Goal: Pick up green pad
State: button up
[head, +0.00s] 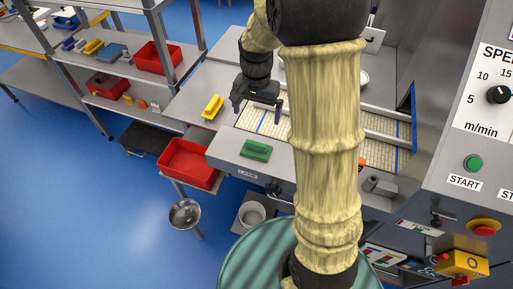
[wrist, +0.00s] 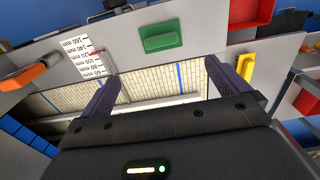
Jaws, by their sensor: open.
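The green pad (head: 256,150) lies on the grey metal front ledge of the conveyor machine, left of my arm in the head view. In the wrist view the green pad (wrist: 161,38) is at the top middle, beyond the fingertips. My gripper (head: 258,112) is open and empty above the conveyor belt, behind the pad. In the wrist view my gripper's two purple-grey fingers (wrist: 162,75) are spread wide with nothing between them, apart from the pad.
A yellow block (head: 212,106) lies on the grey surface left of my gripper. A red tub (head: 189,162) stands below at the left, with a metal bowl (head: 185,214) beneath it. The control panel (head: 470,130) stands at the right. Shelves with tubs are at the upper left.

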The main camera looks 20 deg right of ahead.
aim_at(256, 143)
notch_tip(256, 143, down, 12)
jog(key=p, duration=0.2)
jog(key=shift+p, duration=0.35)
jog(key=shift+r, duration=0.1)
jog(key=shift+w+f+p, duration=0.15)
jog(key=shift+f+p, duration=0.5)
jog(key=shift+f, duration=0.7)
jog(key=shift+w+f+p, duration=0.1)
jog(key=shift+f+p, duration=0.55)
jog(key=shift+f, duration=0.65)
jog(key=shift+s, duration=0.1)
jog(key=shift+c, duration=1.3)
jog(key=c, duration=0.5)
jog(key=shift+r, duration=0.1)
